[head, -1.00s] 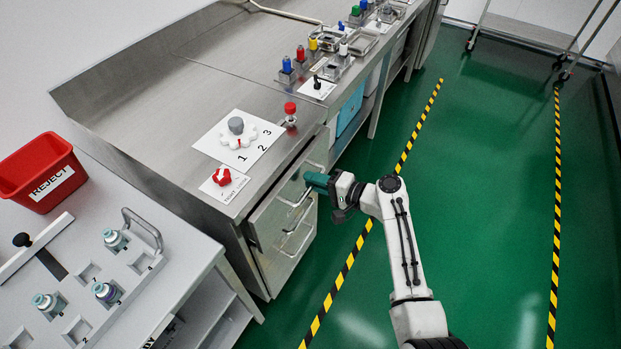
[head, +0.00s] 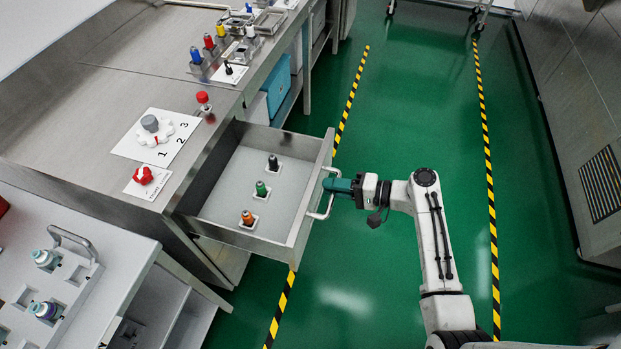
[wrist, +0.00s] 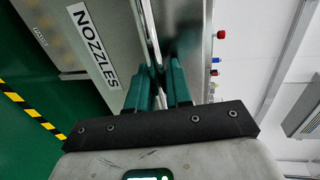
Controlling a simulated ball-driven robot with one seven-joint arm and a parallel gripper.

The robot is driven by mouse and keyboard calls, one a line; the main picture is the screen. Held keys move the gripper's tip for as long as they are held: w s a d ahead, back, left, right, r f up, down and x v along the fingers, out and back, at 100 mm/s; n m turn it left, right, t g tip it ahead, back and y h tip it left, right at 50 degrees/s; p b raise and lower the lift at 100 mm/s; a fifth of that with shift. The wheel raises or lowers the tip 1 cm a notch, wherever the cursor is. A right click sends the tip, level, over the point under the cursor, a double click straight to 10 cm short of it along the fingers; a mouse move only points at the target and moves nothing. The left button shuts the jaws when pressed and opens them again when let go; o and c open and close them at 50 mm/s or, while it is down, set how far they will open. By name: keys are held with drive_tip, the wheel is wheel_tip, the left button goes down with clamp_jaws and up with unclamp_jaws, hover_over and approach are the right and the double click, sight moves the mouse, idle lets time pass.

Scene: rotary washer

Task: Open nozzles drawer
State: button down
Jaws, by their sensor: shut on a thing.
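The nozzles drawer (head: 215,231) is pulled well out of the steel counter in the head view. Inside stand a black nozzle (head: 273,163), a green nozzle (head: 261,188) and an orange nozzle (head: 248,217), each on a white square. My gripper (head: 331,186) is shut on the drawer handle (head: 325,207) at the drawer's front. In the wrist view the teal fingers (wrist: 163,85) close around the handle bar, next to the drawer front with its NOZZLES label (wrist: 94,45).
The counter top (head: 110,95) carries a grey knob, a red knob and a red button. A white table (head: 75,215) with bottles stands at the lower left.

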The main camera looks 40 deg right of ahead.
drive_tip(key=shift+f+v, duration=0.2)
drive_tip(key=shift+v, duration=0.85)
drive_tip(key=shift+f+v, duration=0.25)
drive_tip(key=shift+v, duration=0.75)
drive_tip(key=shift+s, duration=0.1)
drive_tip(key=c, duration=1.2)
unclamp_jaws()
drive_tip(key=shift+d, duration=0.1)
drive_tip(key=b+v, duration=0.1)
drive_tip(key=v, duration=0.9)
drive_tip(key=shift+s+d+r, duration=0.1)
drive_tip(key=shift+s+d, duration=0.15)
drive_tip(key=shift+s, duration=0.05)
drive_tip(key=shift+a, duration=0.1)
